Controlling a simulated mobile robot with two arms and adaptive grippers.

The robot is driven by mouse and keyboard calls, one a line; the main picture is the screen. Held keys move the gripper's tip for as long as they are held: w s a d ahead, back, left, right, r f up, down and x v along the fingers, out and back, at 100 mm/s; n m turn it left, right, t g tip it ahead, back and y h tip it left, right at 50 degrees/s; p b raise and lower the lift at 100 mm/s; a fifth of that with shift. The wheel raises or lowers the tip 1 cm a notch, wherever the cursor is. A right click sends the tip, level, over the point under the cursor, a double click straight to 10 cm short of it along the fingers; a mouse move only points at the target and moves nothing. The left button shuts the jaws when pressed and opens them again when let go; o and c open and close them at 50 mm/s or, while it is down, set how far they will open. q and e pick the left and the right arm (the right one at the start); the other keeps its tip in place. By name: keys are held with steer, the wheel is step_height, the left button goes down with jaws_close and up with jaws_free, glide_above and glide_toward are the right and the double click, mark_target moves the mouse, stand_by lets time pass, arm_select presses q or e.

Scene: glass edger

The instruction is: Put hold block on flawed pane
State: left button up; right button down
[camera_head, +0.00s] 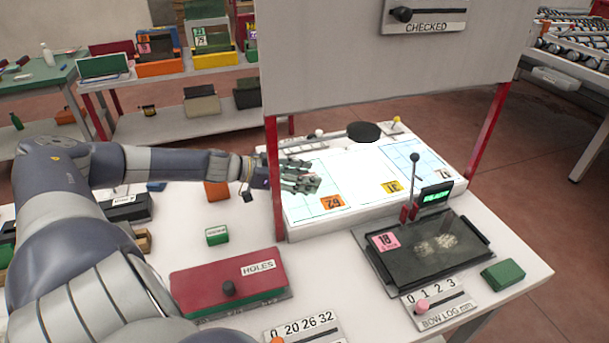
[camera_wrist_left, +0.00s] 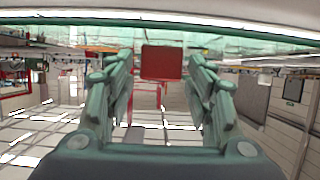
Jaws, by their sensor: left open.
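Panes with number tags lie on the white light table (camera_head: 360,219): an orange-tagged pane (camera_head: 313,204), a yellow-tagged pane (camera_head: 371,178) and one at the right (camera_head: 422,163). A dark pane with a pink "18" tag (camera_head: 433,247) lies on the black tray. I cannot tell which pane is flawed. My left gripper (camera_head: 313,182) is over the orange-tagged pane, fingers spread. In the left wrist view a red block (camera_wrist_left: 162,62) shows between the open fingers (camera_wrist_left: 160,78), with gaps on both sides. The head view hides that block. My right gripper is out of view.
An upright board (camera_head: 400,70) on red posts stands over the light table, close to my left arm. A red "HOLES" box (camera_head: 228,278), a small green block (camera_head: 217,235) and another green block (camera_head: 503,273) stand nearer. A lever (camera_head: 412,185) rises behind the tray.

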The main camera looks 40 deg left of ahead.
arm_select(q)
steer(key=shift+r, duration=0.25)
steer(key=shift+p+v, duration=0.95)
steer(key=shift+v, duration=0.25)
steer(key=p+v, duration=0.2)
steer(key=v, duration=0.1)
steer(key=shift+r+p, duration=0.2)
steer(key=shift+p, duration=0.15)
steer(key=p+v, duration=0.1)
steer(key=v, duration=0.5)
steer(key=shift+s+p, duration=0.2)
steer(key=shift+p, duration=0.1)
steer(key=shift+a+f, duration=0.1)
steer(key=shift+f, duration=0.05)
